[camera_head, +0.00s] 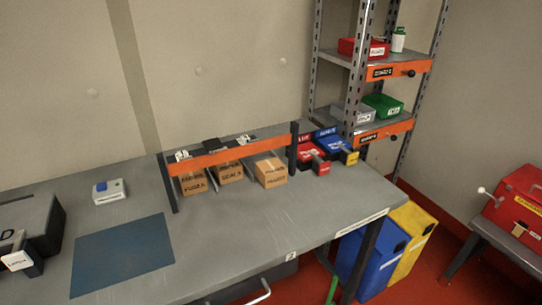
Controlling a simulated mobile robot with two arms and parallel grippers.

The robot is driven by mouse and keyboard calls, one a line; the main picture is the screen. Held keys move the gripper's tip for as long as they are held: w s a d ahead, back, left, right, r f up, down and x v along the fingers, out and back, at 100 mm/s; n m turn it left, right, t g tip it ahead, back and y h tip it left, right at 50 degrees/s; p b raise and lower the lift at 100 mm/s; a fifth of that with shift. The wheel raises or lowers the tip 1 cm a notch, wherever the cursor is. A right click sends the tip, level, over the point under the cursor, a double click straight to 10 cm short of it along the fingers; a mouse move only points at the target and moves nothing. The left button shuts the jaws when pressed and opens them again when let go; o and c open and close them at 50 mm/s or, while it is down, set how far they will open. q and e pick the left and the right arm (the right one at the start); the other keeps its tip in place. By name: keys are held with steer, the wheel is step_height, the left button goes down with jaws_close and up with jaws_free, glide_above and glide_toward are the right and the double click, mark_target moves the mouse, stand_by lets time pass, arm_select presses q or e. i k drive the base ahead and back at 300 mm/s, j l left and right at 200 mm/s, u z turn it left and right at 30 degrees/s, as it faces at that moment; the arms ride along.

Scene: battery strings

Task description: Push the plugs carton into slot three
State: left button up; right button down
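Three cardboard cartons sit side by side on the grey bench under a low rack with an orange front bar (225,157). The left carton (192,183) seems to read FUSES and the middle carton (230,173) seems to read SEALS. The right carton (270,170) has small print that I cannot read surely; by elimination it may be the plugs carton. It stands in the rightmost bay, with its front part sticking out ahead of the orange bar. Its rear is hidden by the bar. Neither of my grippers is in view.
Red (312,158) and blue (337,147) bins stand right of the rack. A blue mat (122,254), a white device (109,191) and a dark case (40,228) lie to the left. The bench in front of the cartons is clear. A metal shelf unit (354,60) stands behind right.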

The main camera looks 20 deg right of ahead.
mark_target(271, 173)
steer(key=k+l+u, duration=0.1)
steer(key=l, duration=0.4)
steer(key=k+l+u, duration=0.15)
steer(key=l, duration=0.35)
steer(key=l+u, duration=0.1)
steer(key=l, duration=0.4)
steer(key=k+l+u, duration=0.15)
steer(key=l, duration=0.3)
steer(key=k+l+u, duration=0.1)
steer(key=l, duration=0.35)
steer(key=k+l+u, duration=0.15)
steer(key=k+l, duration=0.15)
steer(key=l, duration=0.15)
steer(key=k+l+u, duration=0.1)
steer(key=l, duration=0.3)
steer(key=k+l+u, duration=0.15)
steer(key=k+l, duration=0.15)
steer(key=l, duration=0.1)
